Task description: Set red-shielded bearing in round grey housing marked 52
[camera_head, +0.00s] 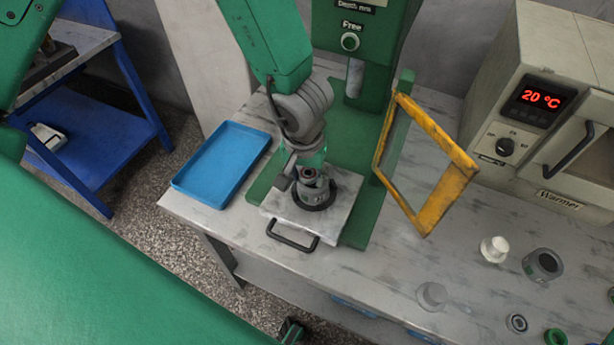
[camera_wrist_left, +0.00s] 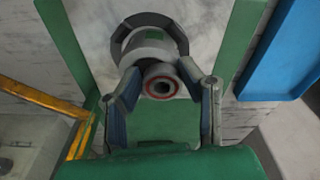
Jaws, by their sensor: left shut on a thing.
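The red-shielded bearing (camera_wrist_left: 162,87) shows as a small metal ring with a red band, between the two fingers of my left gripper (camera_wrist_left: 163,92). In the head view my left gripper (camera_head: 308,172) is over the press plate, shut on the bearing. A round grey housing (camera_wrist_left: 148,49) stands behind the bearing in the wrist view, with a dark ring around its base; it also shows under the gripper in the head view (camera_head: 312,194). A green patch is on it; no number is readable. I cannot tell whether bearing and housing touch.
The housing is on a pale plate (camera_head: 272,207) with a black handle, on the green press base. A yellow guard frame (camera_head: 436,127) stands open to the right. A blue tray (camera_head: 222,162) lies left. Several loose parts, including a dark round part (camera_head: 543,265), lie below the warmer (camera_head: 540,110).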

